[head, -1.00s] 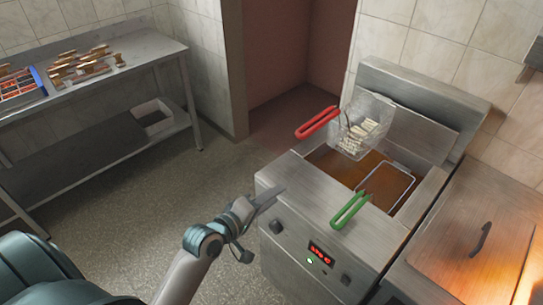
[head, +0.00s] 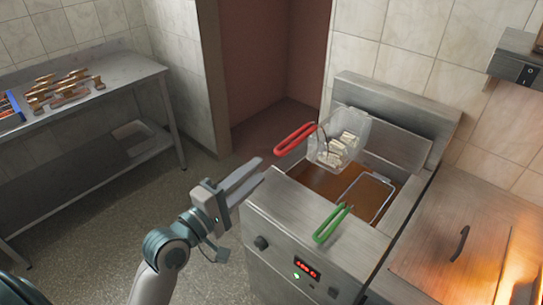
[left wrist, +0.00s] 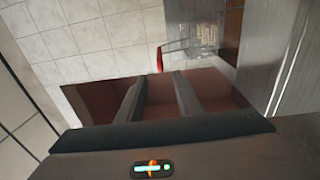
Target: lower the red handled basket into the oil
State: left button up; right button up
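The red-handled basket (head: 340,138) hangs at the back left of the fryer, raised above the brown oil (head: 328,182), with pale pieces of food in it. Its red handle (head: 295,139) points left, over the fryer's left edge. The basket also shows at the top of the left wrist view (left wrist: 203,38), with the handle (left wrist: 160,58) beyond my fingers. My left gripper (head: 253,174) is left of the fryer, below and left of the handle, apart from it. Its two fingers are spread and empty. My right gripper is not in view.
A green-handled basket (head: 332,222) sits low in the oil at the front right. The fryer's front panel (head: 305,265) has knobs and a red display. A lidded grill (head: 460,240) glows at the right. A steel table (head: 110,85) stands at the left; floor between is clear.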

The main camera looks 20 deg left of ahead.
aim_at(296, 135)
pick_arm(q)
jog(key=p+x, duration=0.5)
jog(key=x, duration=1.1)
jog(key=shift+d+r, duration=0.1)
jog(key=shift+w+d, duration=0.15)
jog(key=shift+w, duration=0.35)
grip_shut()
jog(key=shift+r, duration=0.1)
jog(key=shift+r+p, duration=0.55)
jog(key=shift+p, duration=0.25)
jog(key=shift+r+p, duration=1.8)
jog(key=shift+p, duration=0.1)
